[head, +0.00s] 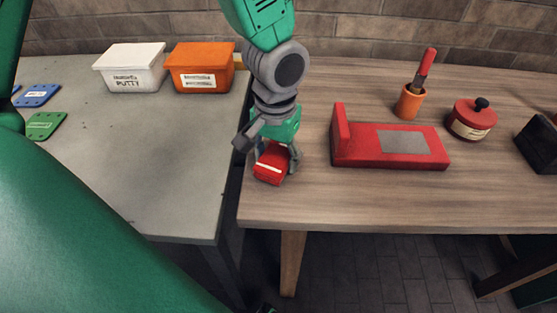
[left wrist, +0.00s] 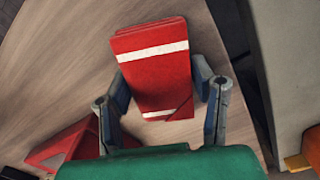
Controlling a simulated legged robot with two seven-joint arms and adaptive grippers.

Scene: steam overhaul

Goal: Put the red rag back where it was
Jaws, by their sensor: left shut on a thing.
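The red rag (head: 271,164) is a folded red block with a white stripe. My left gripper (head: 273,158) is shut on it, over the left end of the wooden table in the head view. In the left wrist view the rag (left wrist: 160,85) sits between the two fingers of the gripper (left wrist: 163,105), with its striped end pointing away. I cannot tell whether the rag touches the table top. My right gripper is in neither view.
On the wooden table (head: 350,205) are a red stand with a grey plate (head: 355,155), an orange cup with a red-handled tool (head: 409,103), a red lidded pot (head: 471,120) and a black box (head: 540,142). The grey table (head: 150,180) at left holds white (head: 132,70) and orange (head: 200,68) tubs.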

